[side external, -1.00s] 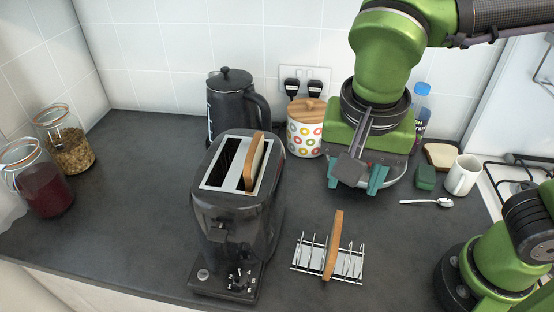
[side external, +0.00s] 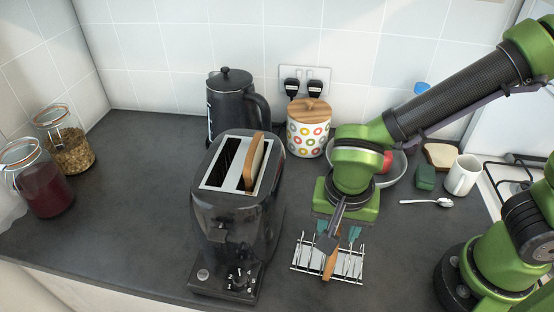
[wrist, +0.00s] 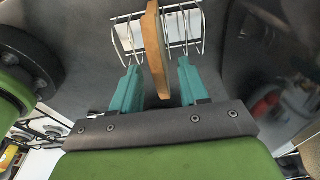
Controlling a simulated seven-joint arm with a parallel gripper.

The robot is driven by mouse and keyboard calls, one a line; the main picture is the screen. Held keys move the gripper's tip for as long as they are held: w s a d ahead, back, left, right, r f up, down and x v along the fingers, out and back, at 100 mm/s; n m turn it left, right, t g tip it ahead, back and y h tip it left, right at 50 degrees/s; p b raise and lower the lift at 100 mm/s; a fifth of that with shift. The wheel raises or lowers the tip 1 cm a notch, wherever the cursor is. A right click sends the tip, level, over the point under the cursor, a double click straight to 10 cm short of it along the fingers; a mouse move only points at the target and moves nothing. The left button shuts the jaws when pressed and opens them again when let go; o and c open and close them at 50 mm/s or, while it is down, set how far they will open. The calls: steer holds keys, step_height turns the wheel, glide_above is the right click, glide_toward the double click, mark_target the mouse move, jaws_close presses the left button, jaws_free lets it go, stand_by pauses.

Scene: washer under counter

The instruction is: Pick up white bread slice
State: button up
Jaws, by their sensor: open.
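A bread slice (side external: 330,265) stands upright in the wire toast rack (side external: 299,265), its brown crust edge showing. It also shows edge-on in the wrist view (wrist: 155,45). My gripper (side external: 339,238) is open above the rack. In the wrist view, its two teal fingers (wrist: 158,70) lie on either side of the slice, with visible gaps. My gripper hides the slice's top in the side view. Another slice (side external: 254,164) stands in the toaster's right slot. A third, with a pale face (side external: 440,155), lies at the back right. I cannot tell which slice is meant.
The black toaster (side external: 235,225) stands left of the rack. Behind are a kettle (side external: 232,105), a dotted jar (side external: 308,135) and a bowl (side external: 397,168). A sponge (side external: 426,177), spoon (side external: 430,203) and white mug (side external: 462,175) are at right. The front counter has free room.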

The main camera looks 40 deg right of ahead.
steer(key=shift+d+f, duration=0.1)
steer(key=shift+f, duration=0.55)
jaws_close()
steer(key=shift+r, duration=0.15)
step_height(320, 180, up, 13)
stand_by(0.6)
